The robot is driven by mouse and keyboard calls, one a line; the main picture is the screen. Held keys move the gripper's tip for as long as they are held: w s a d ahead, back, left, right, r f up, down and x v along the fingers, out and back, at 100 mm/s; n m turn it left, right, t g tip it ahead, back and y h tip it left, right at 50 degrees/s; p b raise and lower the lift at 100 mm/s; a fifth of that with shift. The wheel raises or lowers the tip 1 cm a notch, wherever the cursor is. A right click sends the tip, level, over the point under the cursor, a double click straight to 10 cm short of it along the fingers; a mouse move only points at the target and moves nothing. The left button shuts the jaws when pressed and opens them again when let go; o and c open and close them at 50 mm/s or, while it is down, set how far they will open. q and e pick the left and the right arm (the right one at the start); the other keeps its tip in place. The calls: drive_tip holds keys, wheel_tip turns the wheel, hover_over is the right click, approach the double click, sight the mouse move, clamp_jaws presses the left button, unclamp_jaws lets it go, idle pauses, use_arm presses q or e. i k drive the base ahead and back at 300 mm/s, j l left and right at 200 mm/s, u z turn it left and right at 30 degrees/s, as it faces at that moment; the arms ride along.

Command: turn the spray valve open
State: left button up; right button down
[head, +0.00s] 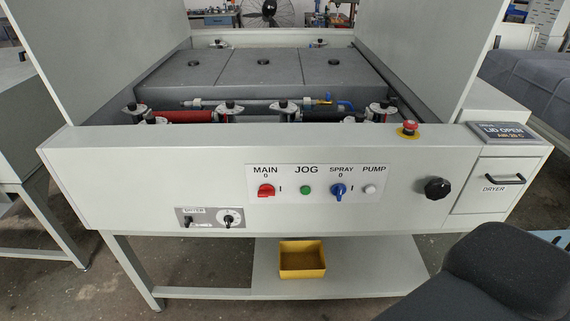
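The plate processor's front panel (140,160) faces me. Inside the open machine, a grey spray pipe (230,103) runs crosswise, with a small yellow and blue fitting (327,99) at its right end that looks like the spray valve. Its handle is too small to tell its angle. A blue hose (346,105) leads off to its right. On the panel, a blue SPRAY knob (338,190) sits between the marks 0 and I, its grip roughly upright. Neither gripper is in view. A dark rounded part of mine fills the lower right.
A yellow bin (302,273) sits on the lower shelf. Raised side walls flank the opening.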

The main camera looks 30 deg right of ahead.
sight(340, 190)
drive_tip(key=z, duration=1.35)
